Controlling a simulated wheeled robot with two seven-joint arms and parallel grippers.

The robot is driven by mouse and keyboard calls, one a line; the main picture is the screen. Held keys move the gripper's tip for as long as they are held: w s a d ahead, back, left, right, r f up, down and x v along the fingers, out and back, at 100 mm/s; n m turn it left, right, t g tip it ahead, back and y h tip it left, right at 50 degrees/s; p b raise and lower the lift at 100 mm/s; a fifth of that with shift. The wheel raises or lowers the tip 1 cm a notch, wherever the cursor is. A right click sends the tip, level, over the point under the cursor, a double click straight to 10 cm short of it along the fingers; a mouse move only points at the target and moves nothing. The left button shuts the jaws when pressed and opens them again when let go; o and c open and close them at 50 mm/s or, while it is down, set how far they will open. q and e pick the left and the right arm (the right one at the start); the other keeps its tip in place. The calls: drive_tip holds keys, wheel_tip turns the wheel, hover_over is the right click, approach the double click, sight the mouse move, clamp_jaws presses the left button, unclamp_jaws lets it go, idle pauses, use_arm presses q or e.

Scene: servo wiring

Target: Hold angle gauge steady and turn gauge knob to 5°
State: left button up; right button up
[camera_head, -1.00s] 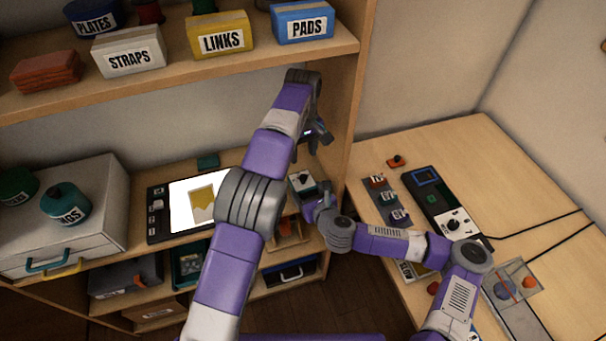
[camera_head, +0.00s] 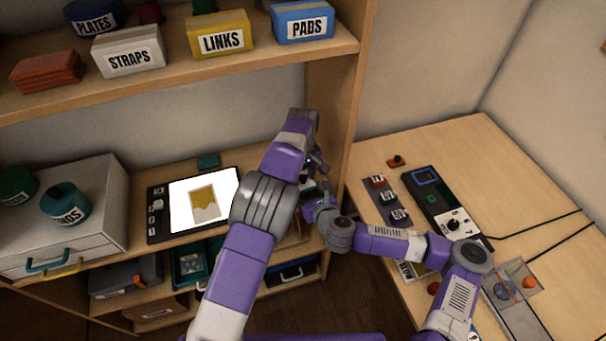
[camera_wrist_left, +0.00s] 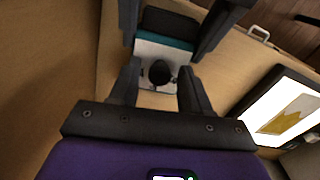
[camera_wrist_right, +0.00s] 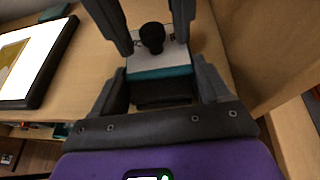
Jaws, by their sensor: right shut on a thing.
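The angle gauge is a small box with a pale top, a teal band and a dark body; it shows in the left wrist view (camera_wrist_left: 150,48) and the right wrist view (camera_wrist_right: 165,62). Its black gauge knob (camera_wrist_left: 160,72) stands up from the pale top, also in the right wrist view (camera_wrist_right: 152,37). My left gripper (camera_wrist_left: 158,68) is open, its fingers either side of the knob with gaps. My right gripper (camera_wrist_right: 163,75) is shut on the gauge's dark-bodied end. The dial marks are too small to read. My arms mostly hide the gauge in the head view.
A tablet (camera_head: 172,235) with a lit screen lies on the shelf left of the grippers. A wooden shelf side panel (camera_head: 338,130) stands close on the right. A side table (camera_head: 520,190) holds a black device (camera_head: 436,200). Labelled boxes stand on the upper shelf.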

sight(303, 177)
use_arm(q)
clamp_jaws()
drive_tip(key=shift+m, duration=2.2)
drive_tip(key=shift+o, duration=0.8)
unclamp_jaws()
drive_tip(key=shift+r, duration=0.15)
wheel_tip(303, 177, up, 12)
use_arm(e)
drive_tip(key=o, duration=1.1)
drive_tip(key=shift+c, duration=0.2)
